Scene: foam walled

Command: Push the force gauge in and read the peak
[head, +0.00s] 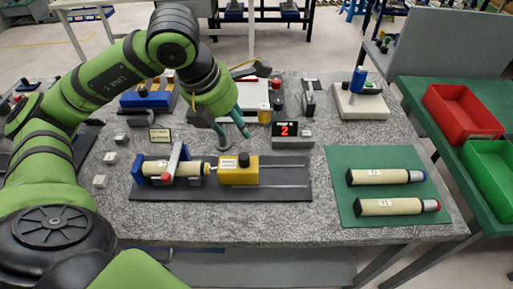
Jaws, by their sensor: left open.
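The force gauge appears to be the yellow block (239,172) with a black knob on top, sitting on a dark rail plate (285,178). Its left end faces a cream cylinder (187,169) held in a blue-ended fixture with a red-tipped grey clamp bar (174,160) across it. Whether the gauge's tip touches the cylinder is too small to tell. A small display (285,129) behind the rail shows a red 2. My left gripper (233,134) is open and empty, its teal fingers pointing down above and behind the yellow block, apart from it. My right gripper is out of view.
A green mat (400,159) at right holds two labelled cream cylinders, one blue-tipped (388,176), one red-tipped (398,206). Behind stand a blue-topped device (149,97) and a white-based stand (361,103). Red (462,112) and green (490,165) bins sit on the side table.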

